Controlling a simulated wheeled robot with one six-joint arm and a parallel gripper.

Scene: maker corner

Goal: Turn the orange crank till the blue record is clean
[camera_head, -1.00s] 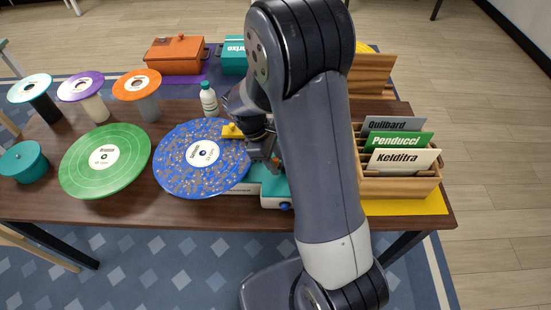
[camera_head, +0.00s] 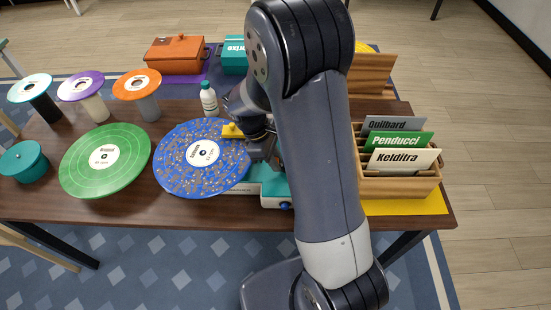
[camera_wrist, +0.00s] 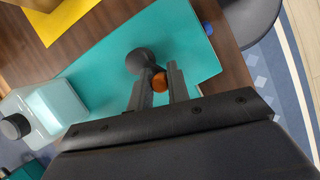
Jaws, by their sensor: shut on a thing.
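The blue record (camera_head: 185,178) lies flat at the left end of the teal machine (camera_head: 275,185) and carries many brown specks. A yellow piece (camera_head: 232,131) reaches over its right edge. The orange crank knob (camera_wrist: 159,82) shows in the wrist view, above the machine's teal top (camera_wrist: 190,40). My gripper (camera_wrist: 157,88) has a dark finger on each side of the knob and is shut on it. In the head view my arm hides the crank and most of the gripper.
A green record (camera_head: 82,175) lies left of the blue one. A white bottle (camera_head: 209,99) stands behind. Several small discs on stands, one orange (camera_head: 125,84), are at the back left. A wooden crate (camera_head: 400,188) with name cards stands right of my arm.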

